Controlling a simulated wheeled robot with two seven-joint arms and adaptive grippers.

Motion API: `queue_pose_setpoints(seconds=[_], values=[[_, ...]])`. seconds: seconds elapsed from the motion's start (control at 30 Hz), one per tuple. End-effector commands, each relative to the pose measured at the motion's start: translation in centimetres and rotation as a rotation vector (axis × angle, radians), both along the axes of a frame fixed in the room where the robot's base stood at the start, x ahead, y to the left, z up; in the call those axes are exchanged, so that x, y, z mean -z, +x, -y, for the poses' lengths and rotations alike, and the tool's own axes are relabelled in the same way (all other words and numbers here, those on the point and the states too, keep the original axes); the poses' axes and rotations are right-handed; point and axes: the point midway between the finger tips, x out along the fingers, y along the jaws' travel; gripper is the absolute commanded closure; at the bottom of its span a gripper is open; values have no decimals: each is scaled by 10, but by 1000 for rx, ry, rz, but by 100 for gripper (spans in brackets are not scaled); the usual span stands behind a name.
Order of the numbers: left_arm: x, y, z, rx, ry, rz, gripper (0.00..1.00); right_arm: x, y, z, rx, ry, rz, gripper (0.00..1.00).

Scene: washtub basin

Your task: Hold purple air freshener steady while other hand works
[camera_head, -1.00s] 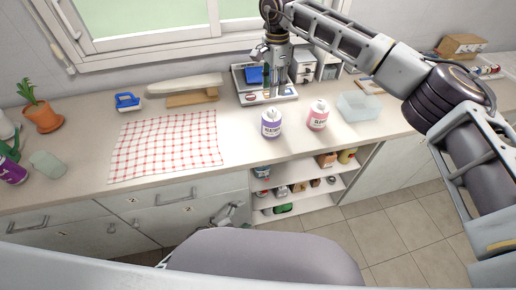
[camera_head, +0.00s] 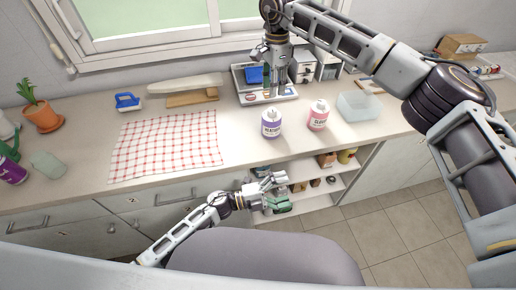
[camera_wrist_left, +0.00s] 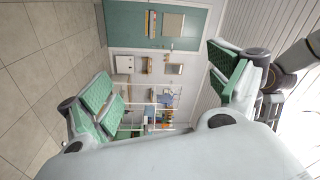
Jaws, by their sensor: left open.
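A white bottle with a purple label (camera_head: 271,124) stands upright near the counter's front edge. A purple can (camera_head: 12,170) lies at the far left edge, partly cut off; I cannot tell which of the two is the air freshener. My left gripper (camera_head: 281,192) is open and empty, in front of the lower shelves, below the purple-labelled bottle. In the left wrist view its green-padded fingers (camera_wrist_left: 165,92) are wide apart with nothing between them. My right gripper (camera_head: 276,88) points down over the tray at the back; its finger opening is unclear.
A pink-labelled bottle (camera_head: 317,116) stands right of the purple-labelled one. A clear container (camera_head: 359,106) is further right. The grey tray (camera_head: 290,97) lies behind. A checked cloth (camera_head: 168,145) covers the counter's left middle. The counter edge lies above my left gripper.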

Motion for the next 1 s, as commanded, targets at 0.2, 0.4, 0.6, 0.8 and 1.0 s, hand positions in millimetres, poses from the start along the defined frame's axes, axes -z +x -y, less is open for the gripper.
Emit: queue_pose_setpoints(seconds=[0.2, 0.4, 0.6, 0.8, 1.0], values=[[-31, 19, 7, -81, 15, 179, 9, 0, 0, 0, 0, 0, 0, 64], [-54, 38, 9, -171, 43, 326, 9, 0, 0, 0, 0, 0, 0, 64], [-74, 56, 8, -262, 83, 461, 9, 0, 0, 0, 0, 0, 0, 64], [-94, 73, 6, -353, 132, 589, 9, 0, 0, 0, 0, 0, 0, 64], [-115, 88, 3, -444, 192, 706, 9, 0, 0, 0, 0, 0, 0, 64]])
